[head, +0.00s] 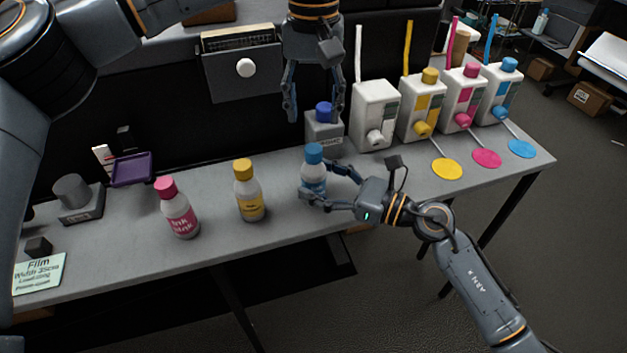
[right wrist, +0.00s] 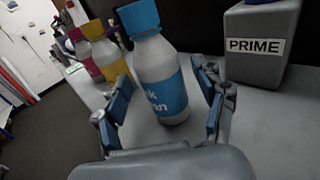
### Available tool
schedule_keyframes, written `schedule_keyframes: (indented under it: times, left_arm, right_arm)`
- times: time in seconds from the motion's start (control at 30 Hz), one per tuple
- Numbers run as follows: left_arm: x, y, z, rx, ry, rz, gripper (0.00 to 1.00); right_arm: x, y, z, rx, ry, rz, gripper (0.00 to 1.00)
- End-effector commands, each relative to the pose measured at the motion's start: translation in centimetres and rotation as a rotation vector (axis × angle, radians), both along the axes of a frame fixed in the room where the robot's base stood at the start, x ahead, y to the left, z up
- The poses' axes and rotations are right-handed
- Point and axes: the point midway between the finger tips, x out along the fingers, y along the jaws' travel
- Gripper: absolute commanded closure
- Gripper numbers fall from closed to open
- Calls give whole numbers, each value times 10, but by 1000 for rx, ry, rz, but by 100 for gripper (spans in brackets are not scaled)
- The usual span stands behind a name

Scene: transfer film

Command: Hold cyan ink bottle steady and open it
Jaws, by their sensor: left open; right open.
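The cyan ink bottle (head: 314,172) stands upright on the table with its blue cap (head: 314,153) on. My right gripper (head: 315,180) is open, with its fingers on either side of the bottle's body. In the right wrist view the bottle (right wrist: 163,85) stands between the two open fingers (right wrist: 165,108), with visible gaps beside it. My left gripper (head: 316,112) is open and empty, pointing down above and behind the bottle, near the grey PRIME bottle. The cyan bottle's lower part is partly hidden by my right fingers in the head view.
The grey PRIME container (head: 324,132) with a blue cap stands just behind. A yellow bottle (head: 249,192) and a magenta bottle (head: 177,208) stand to the left. White ink tanks (head: 374,115) line the right back, with coloured discs (head: 447,169) before them. Table between bottles is clear.

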Motion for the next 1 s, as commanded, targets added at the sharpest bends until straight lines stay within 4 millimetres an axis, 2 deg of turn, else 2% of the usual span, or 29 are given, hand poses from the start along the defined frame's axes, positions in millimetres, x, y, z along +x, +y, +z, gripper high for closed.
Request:
schedule_keyframes:
  times: [0.2,0.47,0.8,0.83,1.0]
  left_arm:
    - [0,0,0,0,0,0,48]
    - [0,0,0,0,0,0,48]
    - [0,0,0,0,0,0,48]
    - [0,0,0,0,0,0,48]
    - [-1,-1,-1,-1,2,-28,48]
  right_arm:
    - [7,13,0,1,0,0,30]
    - [7,14,0,0,0,0,30]
    - [7,13,0,0,0,0,97]
    - [7,13,0,0,0,0,100]
    - [7,13,0,0,0,0,100]
